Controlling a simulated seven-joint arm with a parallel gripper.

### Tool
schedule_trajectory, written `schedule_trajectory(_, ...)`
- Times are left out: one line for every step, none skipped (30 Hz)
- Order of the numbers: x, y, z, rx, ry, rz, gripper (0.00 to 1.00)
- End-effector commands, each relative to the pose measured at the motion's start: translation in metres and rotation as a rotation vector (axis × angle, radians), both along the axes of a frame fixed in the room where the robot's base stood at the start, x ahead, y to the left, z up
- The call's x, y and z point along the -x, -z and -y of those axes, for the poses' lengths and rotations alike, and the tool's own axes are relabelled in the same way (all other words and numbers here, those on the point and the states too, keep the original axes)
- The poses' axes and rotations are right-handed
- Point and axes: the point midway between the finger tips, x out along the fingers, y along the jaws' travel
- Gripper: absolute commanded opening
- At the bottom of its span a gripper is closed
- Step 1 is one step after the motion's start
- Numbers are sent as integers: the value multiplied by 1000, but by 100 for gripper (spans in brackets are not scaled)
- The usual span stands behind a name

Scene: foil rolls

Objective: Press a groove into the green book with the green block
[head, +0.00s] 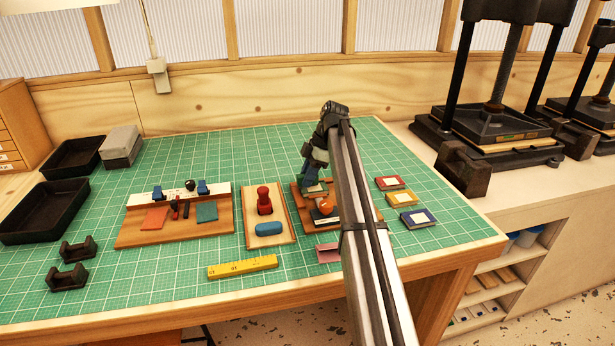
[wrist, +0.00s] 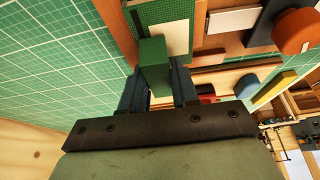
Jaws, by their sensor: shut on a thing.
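My gripper (wrist: 158,84) is shut on the green block (wrist: 152,62), which stands out from between the two dark fingers in the wrist view. My arm hides much of that spot, and no groove can be made out.
An orange knob (head: 325,206) stands right of the book. Small red, yellow and blue books (head: 417,218) lie to the right. A yellow ruler (head: 242,267) lies in front.

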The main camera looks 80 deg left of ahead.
Motion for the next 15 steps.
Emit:
schedule_trajectory(0, -3, 0, -1, 0, 0, 5)
schedule_trajectory(0, -5, 0, -1, 0, 0, 5)
schedule_trajectory(0, -7, -1, -1, 0, 0, 5)
schedule_trajectory(0, -9, 0, -1, 0, 0, 5)
schedule_trajectory(0, -11, 0, -1, 0, 0, 5)
schedule_trajectory(0, -13, 0, 0, 0, 0, 5)
schedule_trajectory(0, -15, 0, 0, 0, 0, 5)
schedule_trajectory(0, -17, 0, 0, 0, 0, 5)
schedule_trajectory(0, -20, 0, 0, 0, 0, 5)
schedule_trajectory(0, -22, 0, 0, 0, 0, 5)
schedule_trajectory(0, -24, 0, 0, 0, 0, 5)
schedule_trajectory(0, -26, -1, 0, 0, 0, 5)
schedule_trajectory(0, -28, -1, -1, 0, 0, 5)
schedule_trajectory(0, -30, -1, -1, 0, 0, 5)
schedule_trajectory(0, -33, -1, -1, 0, 0, 5)
